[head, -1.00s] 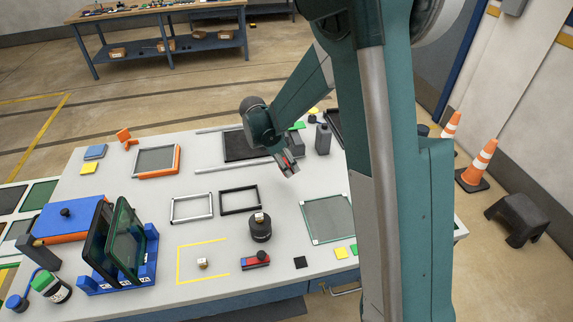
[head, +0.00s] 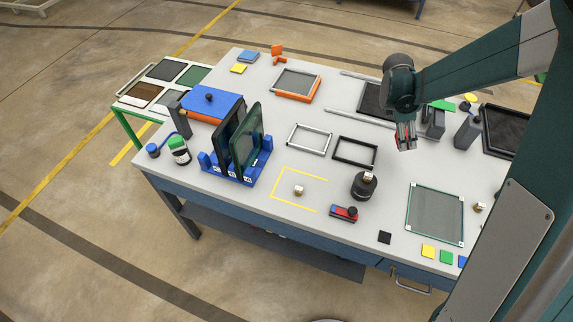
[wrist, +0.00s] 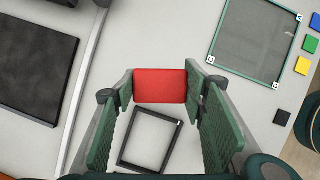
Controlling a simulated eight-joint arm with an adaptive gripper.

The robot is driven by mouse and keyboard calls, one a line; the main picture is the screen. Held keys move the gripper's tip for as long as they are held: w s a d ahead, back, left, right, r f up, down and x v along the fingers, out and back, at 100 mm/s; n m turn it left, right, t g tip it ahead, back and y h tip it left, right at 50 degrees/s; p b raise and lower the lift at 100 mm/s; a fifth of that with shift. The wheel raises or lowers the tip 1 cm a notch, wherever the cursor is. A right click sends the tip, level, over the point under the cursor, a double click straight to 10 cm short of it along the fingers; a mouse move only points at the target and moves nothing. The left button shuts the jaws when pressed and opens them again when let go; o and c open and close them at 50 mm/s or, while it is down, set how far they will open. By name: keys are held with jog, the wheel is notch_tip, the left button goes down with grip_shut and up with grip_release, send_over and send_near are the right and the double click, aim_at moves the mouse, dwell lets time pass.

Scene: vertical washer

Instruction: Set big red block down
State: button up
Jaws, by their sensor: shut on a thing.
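The big red block (wrist: 160,86) is between the two fingers of my gripper (wrist: 160,88) in the wrist view. The fingers are shut on its left and right sides. In the head view my gripper (head: 405,138) points down above the table, to the right of the black frame; only a little red shows between the fingers. The block looks to be held above the white table (head: 300,90), with the black frame (wrist: 150,138) on the table below it in the wrist view. The gap under the block cannot be told exactly.
A screen panel (head: 436,212) lies to the right. A black round weight (head: 364,186) and a red tool (head: 343,213) sit near the front. A blue rack (head: 240,172) with upright panels stands at left. The yellow-outlined area (head: 290,172) holds a small block (head: 298,190).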

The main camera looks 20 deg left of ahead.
jog(key=s+a+n+t+b, duration=0.1)
jog(key=s+a+n, duration=0.2)
jog(key=a, duration=1)
jog(key=s+a+n+t+y+b, duration=0.1)
jog(key=s+a+n+b, duration=0.1)
jog(key=s+a, duration=0.6)
jog(key=s+a+n+y+b, duration=0.1)
jog(key=s+a+n, duration=0.4)
jog(key=a, duration=1.3)
jog(key=shift+s+r+t+b, duration=0.15)
jog(key=shift+s+t+b, duration=0.3)
jog(key=shift+s, duration=0.3)
jog(key=shift+f+b, duration=0.55)
jog(key=shift+f, duration=2.6)
jog(key=shift+f+b, duration=0.3)
jog(key=shift+f, duration=1.6)
jog(key=shift+f, duration=0.15)
jog(key=o, duration=0.9)
jog(key=shift+o, duration=0.2)
